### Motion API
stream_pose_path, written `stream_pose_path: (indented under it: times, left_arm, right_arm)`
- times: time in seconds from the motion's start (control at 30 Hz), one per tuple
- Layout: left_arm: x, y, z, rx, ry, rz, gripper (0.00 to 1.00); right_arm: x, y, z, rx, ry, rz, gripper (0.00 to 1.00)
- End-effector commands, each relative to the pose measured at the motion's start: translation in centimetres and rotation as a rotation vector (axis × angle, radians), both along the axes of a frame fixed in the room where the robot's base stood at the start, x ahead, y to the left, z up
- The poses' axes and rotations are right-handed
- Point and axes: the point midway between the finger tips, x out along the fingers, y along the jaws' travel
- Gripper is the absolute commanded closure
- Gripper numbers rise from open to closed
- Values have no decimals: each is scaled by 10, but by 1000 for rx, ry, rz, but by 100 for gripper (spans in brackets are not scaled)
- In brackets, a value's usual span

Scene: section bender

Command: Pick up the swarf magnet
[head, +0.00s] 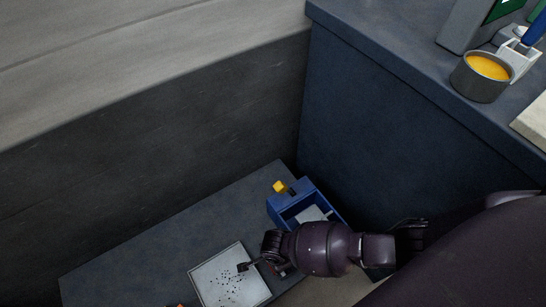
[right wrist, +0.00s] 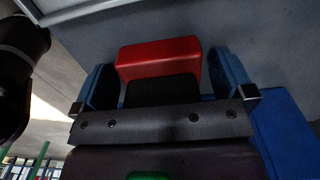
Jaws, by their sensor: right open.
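My right gripper (head: 264,258) reaches in at the lower middle of the head view, by the upper right side of a pale tray (head: 205,277) strewn with dark specks. In the right wrist view the right gripper (right wrist: 165,68) is open, with blue fingers on either side of a red block with a black part, which I take to be the swarf magnet (right wrist: 160,58). Narrow gaps show between block and fingers, so it does not look gripped. I cannot make the magnet out clearly in the head view. My left gripper is not in view.
A blue open box (head: 284,208) with a yellow piece (head: 280,187) stands close beside my right arm on the low dark table (head: 150,262). A tall dark blue cabinet (head: 400,130) rises behind it, with a pot of yellow stuff (head: 482,80) on top.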

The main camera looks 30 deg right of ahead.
Motion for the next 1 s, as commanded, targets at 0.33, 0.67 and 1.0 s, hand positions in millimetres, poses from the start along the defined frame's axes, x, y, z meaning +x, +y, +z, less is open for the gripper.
stream_pose_path:
  times: [0.33, 0.67, 1.0]
  left_arm:
    - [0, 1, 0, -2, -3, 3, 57]
    - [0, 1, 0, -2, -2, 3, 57]
    - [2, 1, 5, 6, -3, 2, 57]
  right_arm:
    - [1, 0, 0, 0, -3, 0, 14]
    - [1, 0, 0, 0, -3, 0, 59]
    - [3, 1, 10, 1, -6, -1, 59]
